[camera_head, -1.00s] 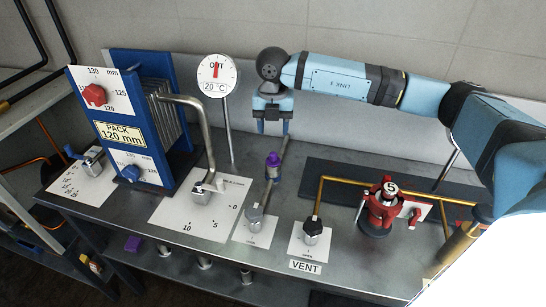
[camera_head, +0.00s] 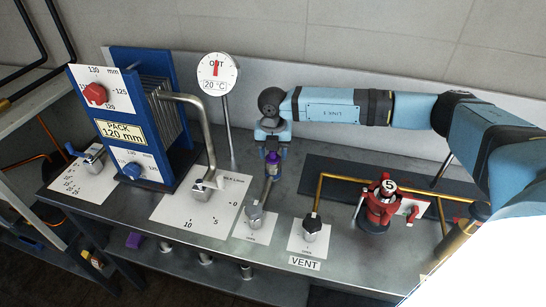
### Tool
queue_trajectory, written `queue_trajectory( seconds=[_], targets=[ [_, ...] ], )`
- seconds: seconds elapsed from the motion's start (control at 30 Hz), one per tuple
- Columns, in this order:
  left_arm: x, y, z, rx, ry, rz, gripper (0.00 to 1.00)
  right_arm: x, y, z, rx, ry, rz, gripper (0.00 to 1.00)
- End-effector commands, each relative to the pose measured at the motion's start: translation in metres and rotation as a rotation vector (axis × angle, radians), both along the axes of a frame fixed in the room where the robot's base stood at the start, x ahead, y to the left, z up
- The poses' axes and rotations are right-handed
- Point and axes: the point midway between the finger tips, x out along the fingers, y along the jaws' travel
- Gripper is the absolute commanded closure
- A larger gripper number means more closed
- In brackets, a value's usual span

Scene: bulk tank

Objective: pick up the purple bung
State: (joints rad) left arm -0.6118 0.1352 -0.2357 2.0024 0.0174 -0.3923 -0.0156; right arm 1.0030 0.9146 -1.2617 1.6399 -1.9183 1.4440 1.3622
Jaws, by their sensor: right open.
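My left gripper is not in view.
The blue plate pack (camera_head: 125,137) and a bent steel pipe (camera_head: 208,120) stand to the left. A dial (camera_head: 217,72) on a post is close behind. A red valve (camera_head: 377,206) and brass pipe (camera_head: 345,179) are at right.

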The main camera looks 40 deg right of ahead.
Motion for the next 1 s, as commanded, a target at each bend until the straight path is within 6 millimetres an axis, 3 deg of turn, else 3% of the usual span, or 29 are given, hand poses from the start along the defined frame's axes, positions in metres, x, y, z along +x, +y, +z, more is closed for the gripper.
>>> queue_trajectory(
  seconds=[0.07,0.2,0.3,0.73,0.87,1.0],
  targets=[
    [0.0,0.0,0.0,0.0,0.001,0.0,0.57,0.0,0.0,0.0,0.0,0.0,0.0,0.5],
    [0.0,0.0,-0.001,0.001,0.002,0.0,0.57,0.0,0.0,0.0,0.0,0.0,0.0,0.82],
    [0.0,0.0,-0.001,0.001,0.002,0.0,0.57,0.0,0.0,0.0,0.0,0.0,0.0,1.0],
    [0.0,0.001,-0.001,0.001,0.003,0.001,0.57,0.0,0.0,0.009,0.001,-0.001,0.001,1.0],
    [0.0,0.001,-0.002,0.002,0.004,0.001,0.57,0.0,0.0,0.026,0.002,-0.001,0.001,1.0],
    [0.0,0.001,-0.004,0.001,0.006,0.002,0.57,0.001,0.0,0.057,0.001,-0.003,0.001,1.0]
  ],
)
